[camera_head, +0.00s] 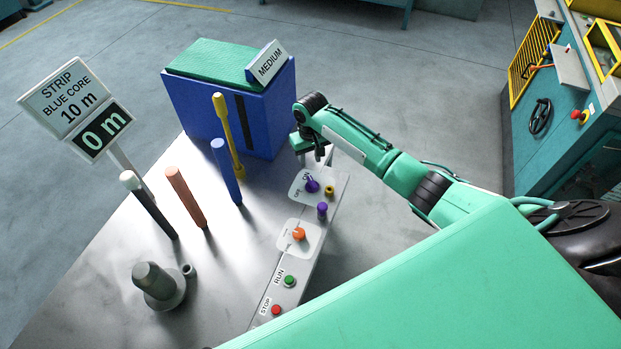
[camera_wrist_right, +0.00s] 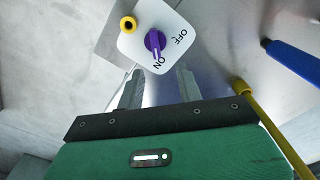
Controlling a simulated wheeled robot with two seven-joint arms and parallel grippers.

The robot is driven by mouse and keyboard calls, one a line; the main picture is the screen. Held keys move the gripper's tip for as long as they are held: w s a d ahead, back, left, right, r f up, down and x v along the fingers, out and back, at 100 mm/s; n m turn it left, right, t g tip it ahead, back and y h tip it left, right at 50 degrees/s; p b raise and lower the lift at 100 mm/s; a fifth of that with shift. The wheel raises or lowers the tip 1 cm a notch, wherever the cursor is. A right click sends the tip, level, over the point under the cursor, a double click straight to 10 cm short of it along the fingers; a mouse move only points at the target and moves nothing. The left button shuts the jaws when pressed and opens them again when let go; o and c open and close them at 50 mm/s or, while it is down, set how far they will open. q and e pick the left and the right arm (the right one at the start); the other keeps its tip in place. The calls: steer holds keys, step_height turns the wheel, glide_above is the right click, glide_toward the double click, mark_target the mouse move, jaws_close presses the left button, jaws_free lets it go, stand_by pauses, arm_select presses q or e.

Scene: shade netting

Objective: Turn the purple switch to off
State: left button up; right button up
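The purple switch (camera_head: 312,185) sits on a white plate marked ON and OFF, on the grey control strip. In the right wrist view the purple switch (camera_wrist_right: 154,41) has its handle end toward the ON label; OFF lies off to its right. My right gripper (camera_head: 318,155) is just behind the switch in the head view, pointing down. In the wrist view the right gripper (camera_wrist_right: 159,82) has its two fingers apart with nothing between them, and the switch lies beyond the tips. My left gripper is not in view.
A yellow knob (camera_head: 329,190) is beside the switch, and a second purple knob (camera_head: 322,210) is in front. An orange knob (camera_head: 298,234), green button (camera_head: 289,281) and red button (camera_head: 276,310) follow along the strip. A blue box (camera_head: 200,105) and upright rods stand left.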

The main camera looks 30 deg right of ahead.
mark_target(312, 180)
steer(key=f, duration=0.4)
steer(key=f+p, duration=0.1)
steer(key=f, duration=0.3)
steer(key=w+d+f, duration=0.1)
steer(key=f, duration=0.3)
steer(key=shift+f, duration=0.4)
jaws_close()
